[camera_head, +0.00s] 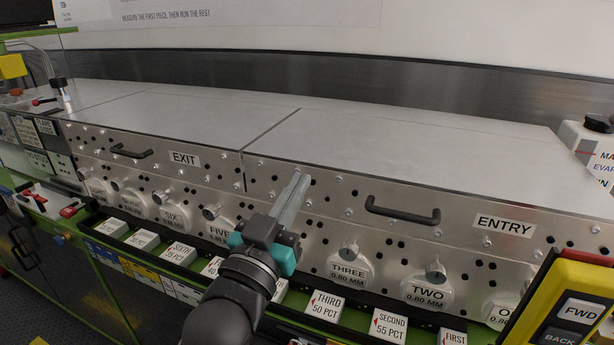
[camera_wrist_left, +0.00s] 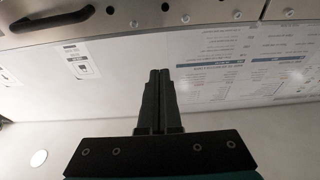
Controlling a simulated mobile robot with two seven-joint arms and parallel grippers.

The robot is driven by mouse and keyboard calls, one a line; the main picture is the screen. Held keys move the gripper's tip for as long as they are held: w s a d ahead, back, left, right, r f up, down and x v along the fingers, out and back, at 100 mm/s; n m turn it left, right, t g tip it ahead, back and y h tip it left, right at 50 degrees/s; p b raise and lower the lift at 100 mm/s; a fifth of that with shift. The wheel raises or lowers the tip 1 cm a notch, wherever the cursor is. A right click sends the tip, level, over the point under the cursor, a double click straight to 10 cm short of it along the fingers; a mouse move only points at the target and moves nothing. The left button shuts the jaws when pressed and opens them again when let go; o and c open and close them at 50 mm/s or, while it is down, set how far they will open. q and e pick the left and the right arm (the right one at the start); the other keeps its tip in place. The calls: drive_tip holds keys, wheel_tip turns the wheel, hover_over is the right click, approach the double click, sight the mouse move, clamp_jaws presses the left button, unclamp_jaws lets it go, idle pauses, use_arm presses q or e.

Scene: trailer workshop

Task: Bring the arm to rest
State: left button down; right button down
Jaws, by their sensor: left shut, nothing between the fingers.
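My left gripper (camera_head: 301,182) is in the middle of the head view, in front of the metal machine's front panel (camera_head: 330,205). Its arm comes up from the bottom of the picture. Its fingers are together with nothing between them and point up and away toward the panel's upper edge. In the left wrist view the two dark fingers (camera_wrist_left: 160,80) lie side by side, closed. I cannot tell whether the fingertips touch the panel. The gripper hides part of the panel between the dials FIVE and THREE. My right gripper is not in view.
The panel carries black handles (camera_head: 402,210), an EXIT label (camera_head: 184,159), an ENTRY label (camera_head: 503,225) and several round dials (camera_head: 426,290). White tags (camera_head: 325,303) line a ledge below. A yellow FWD/BACK control box (camera_head: 560,305) stands at the lower right. The grey top (camera_head: 420,150) is clear.

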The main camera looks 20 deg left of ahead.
use_arm(q)
wheel_tip(320, 180, down, 12)
drive_tip(key=s+g, duration=0.2)
drive_tip(key=g, duration=0.4)
drive_tip(key=s+d+f+m+g, duration=0.2)
drive_tip(key=s+f+g, duration=1)
drive_tip(key=s+f, duration=0.75)
wheel_tip(320, 180, down, 25)
drive_tip(key=s+b, duration=0.2)
drive_tip(key=b, duration=0.1)
drive_tip(key=s+a+f+g+b, duration=0.2)
drive_tip(key=s+f+b, duration=0.1)
drive_tip(key=s+f, duration=1.1)
wheel_tip(320, 180, down, 2)
drive_tip(key=shift+s+a+f, duration=0.1)
drive_tip(key=shift+s+a, duration=0.3)
